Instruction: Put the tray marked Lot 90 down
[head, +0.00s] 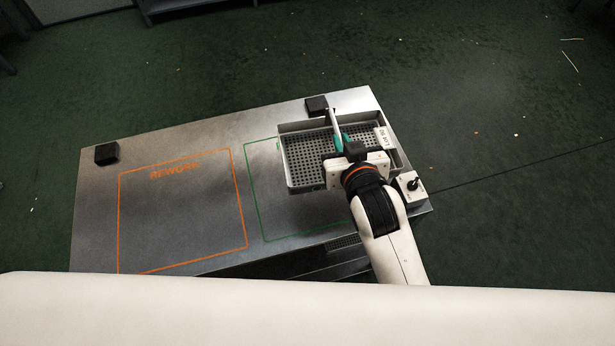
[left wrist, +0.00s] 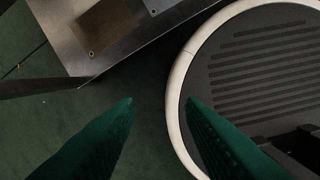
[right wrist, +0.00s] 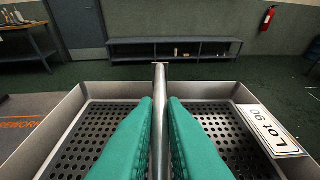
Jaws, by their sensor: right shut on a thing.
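The grey perforated tray (head: 287,168) with a white label reading Lot 90 (right wrist: 268,130) is over the right part of the metal table. A dark shadow beside it suggests it hangs above the surface; the gap is hard to judge. My right gripper (head: 339,139) is shut on the tray's central handle bar (right wrist: 160,83), which stands between the green fingers in the right wrist view. A green outline (head: 247,185) on the table is partly hidden beneath the tray. My left gripper (left wrist: 159,102) is open and empty, away from the tray, and not visible in the head view.
An orange outline marked REWORK (head: 180,170) is empty on the table (head: 95,225). Black blocks stand at the table's far left (head: 106,153) and behind the tray (head: 316,105). A small control box (head: 412,188) with a black knob is at the right edge, close to the tray.

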